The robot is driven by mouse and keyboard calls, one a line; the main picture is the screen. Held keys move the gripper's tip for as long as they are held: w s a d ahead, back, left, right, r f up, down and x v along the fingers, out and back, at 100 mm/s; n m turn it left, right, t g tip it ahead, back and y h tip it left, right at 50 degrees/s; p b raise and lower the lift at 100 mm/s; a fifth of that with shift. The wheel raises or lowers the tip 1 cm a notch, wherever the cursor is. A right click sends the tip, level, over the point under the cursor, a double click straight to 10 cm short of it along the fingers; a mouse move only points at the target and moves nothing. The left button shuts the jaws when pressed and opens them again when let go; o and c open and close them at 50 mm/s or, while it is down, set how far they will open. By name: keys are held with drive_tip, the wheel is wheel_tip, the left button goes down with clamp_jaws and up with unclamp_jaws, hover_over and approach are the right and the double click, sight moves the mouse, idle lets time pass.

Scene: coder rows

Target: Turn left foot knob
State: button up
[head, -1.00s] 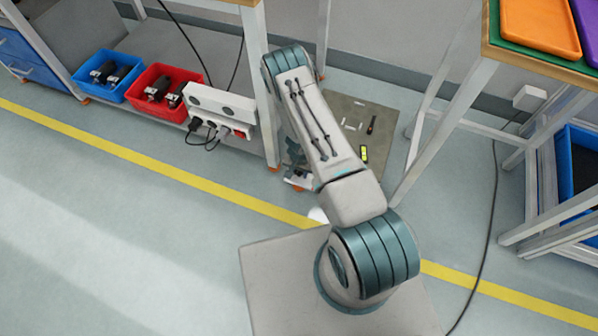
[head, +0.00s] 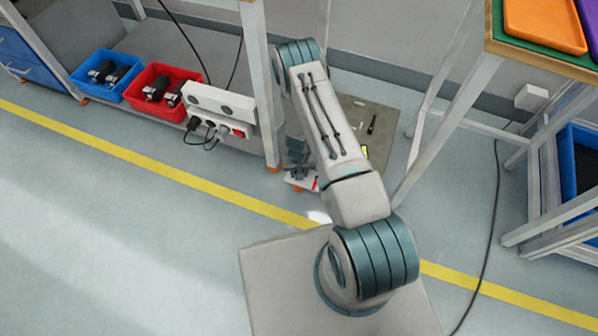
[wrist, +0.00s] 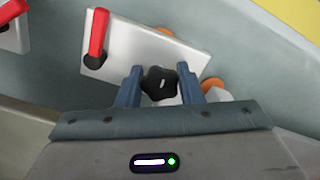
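A black star-shaped knob (wrist: 160,83) shows in the wrist view, at the lower right edge of a white plate. My gripper (wrist: 160,72) has its two blue-grey fingers apart, one on each side of the knob. The gaps beside the knob are very narrow, and I see no clear contact. An orange disc (wrist: 212,86) with a pale part below it lies just right of the right finger. In the head view my arm reaches down near the bench leg and mostly hides the gripper and knob.
A red lever (wrist: 98,32) stands on the white plate (wrist: 150,45), left of the fingers. Another red lever (wrist: 12,10) is at the upper left. A white power strip (head: 220,103), a red bin (head: 163,92) and a blue bin (head: 106,74) are left of my arm.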

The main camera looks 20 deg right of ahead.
drive_tip(key=o, duration=0.4)
wheel_tip(320, 180, up, 14)
drive_tip(key=p, duration=0.5)
idle(0.3)
